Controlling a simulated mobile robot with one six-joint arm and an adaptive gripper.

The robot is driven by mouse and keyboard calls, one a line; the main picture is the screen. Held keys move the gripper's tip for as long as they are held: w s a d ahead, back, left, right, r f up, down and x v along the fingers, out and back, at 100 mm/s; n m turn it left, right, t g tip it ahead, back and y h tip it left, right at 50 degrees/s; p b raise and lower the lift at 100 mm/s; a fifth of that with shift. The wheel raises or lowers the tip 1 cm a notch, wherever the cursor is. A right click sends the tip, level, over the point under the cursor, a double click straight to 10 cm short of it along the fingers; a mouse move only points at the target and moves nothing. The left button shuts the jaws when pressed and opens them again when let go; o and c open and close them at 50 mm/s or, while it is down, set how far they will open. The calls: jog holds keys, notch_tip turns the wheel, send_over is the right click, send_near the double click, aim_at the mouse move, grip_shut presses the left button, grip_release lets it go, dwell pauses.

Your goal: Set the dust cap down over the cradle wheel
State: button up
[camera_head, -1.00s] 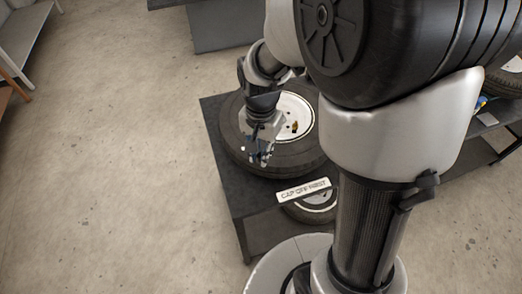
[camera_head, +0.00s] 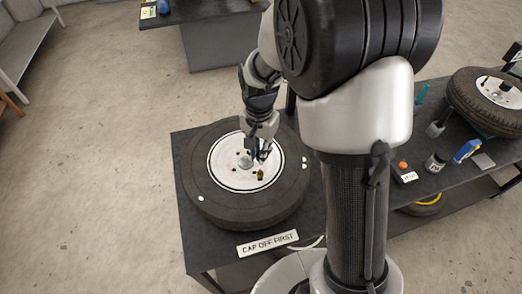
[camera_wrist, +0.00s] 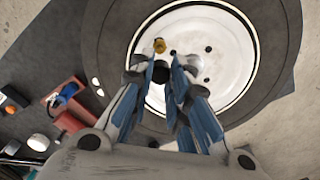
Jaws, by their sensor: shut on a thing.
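A large wheel (camera_head: 224,184) lies flat on a dark bench, with a black tyre and white rim; it also fills the wrist view (camera_wrist: 240,52). My gripper (camera_head: 259,154) is over the rim, right of its middle. In the wrist view its blue-padded fingers (camera_wrist: 164,73) are shut on a small dark round piece, which looks like the dust cap (camera_wrist: 160,72). A grey round piece (camera_head: 246,162) shows at the rim's middle. A small brass-coloured piece (camera_head: 261,174) sits beside it, just beyond the fingertips in the wrist view (camera_wrist: 160,45). The height above the rim is unclear.
A second wheel (camera_head: 462,105) rests on a teal support on the right bench. A jar (camera_head: 435,163) and a blue item (camera_head: 467,150) lie before it. A "CAP OFF FIRST" sign (camera_head: 267,243) is at the bench front.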

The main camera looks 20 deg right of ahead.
aim_at(260, 170)
jog(key=shift+f+b, duration=1.75)
jog(key=shift+f, duration=0.9)
jog(key=shift+f+b, duration=0.85)
jog(key=shift+f, duration=0.35)
jog(key=o, duration=0.9)
jog(key=shift+c, duration=0.2)
jog(key=shift+r, duration=0.15)
jog(key=shift+r+p, duration=2.8)
jog(key=shift+r, duration=0.6)
